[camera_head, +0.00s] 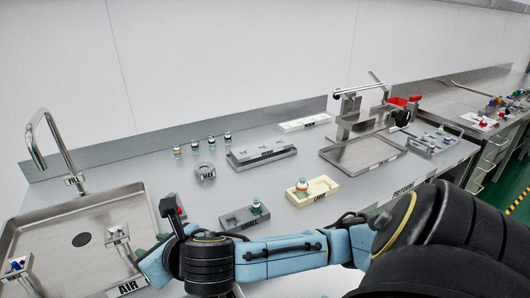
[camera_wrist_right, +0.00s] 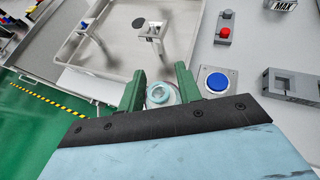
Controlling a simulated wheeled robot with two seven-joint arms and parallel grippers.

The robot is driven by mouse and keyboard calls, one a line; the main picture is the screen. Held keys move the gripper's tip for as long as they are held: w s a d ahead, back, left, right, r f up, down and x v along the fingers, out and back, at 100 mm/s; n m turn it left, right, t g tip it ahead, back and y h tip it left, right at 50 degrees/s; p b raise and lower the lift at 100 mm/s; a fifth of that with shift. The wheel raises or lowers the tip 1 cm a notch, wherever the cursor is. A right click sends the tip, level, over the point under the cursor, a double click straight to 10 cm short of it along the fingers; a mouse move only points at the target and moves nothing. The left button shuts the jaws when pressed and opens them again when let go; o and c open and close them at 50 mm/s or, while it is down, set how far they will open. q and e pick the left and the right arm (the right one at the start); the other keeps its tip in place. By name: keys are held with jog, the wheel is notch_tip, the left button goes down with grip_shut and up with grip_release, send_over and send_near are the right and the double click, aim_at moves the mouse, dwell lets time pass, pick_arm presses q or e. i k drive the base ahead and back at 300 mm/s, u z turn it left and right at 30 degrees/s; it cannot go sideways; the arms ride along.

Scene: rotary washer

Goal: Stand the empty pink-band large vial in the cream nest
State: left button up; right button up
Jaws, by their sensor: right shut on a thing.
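My right gripper (camera_wrist_right: 160,86) is shut on a clear glass vial (camera_wrist_right: 157,94), seen from above as a pale teal rim between the green fingers. Its band is hidden, so I cannot tell its colour. In the head view this gripper (camera_head: 150,246) is by the sink's right edge, near the AIR label, and its vial is hidden there. The cream nest (camera_head: 324,184), marked LARGE, lies on the bench to the right. A vial with a yellowish band (camera_head: 302,185) stands in its left part. My left gripper is not in view.
A grey nest (camera_head: 234,221) holding a vial lies between gripper and cream nest. Several small vials (camera_head: 195,146) stand behind, near the MAX ring (camera_head: 205,171). A blue button (camera_wrist_right: 216,81) and a red button (camera_wrist_right: 224,33) are close by. The sink (camera_head: 60,215) is at left.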

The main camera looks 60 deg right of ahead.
aim_at(323, 188)
jog(key=u, duration=2.3)
jog(key=k, duration=1.8)
jog(key=z, duration=1.35)
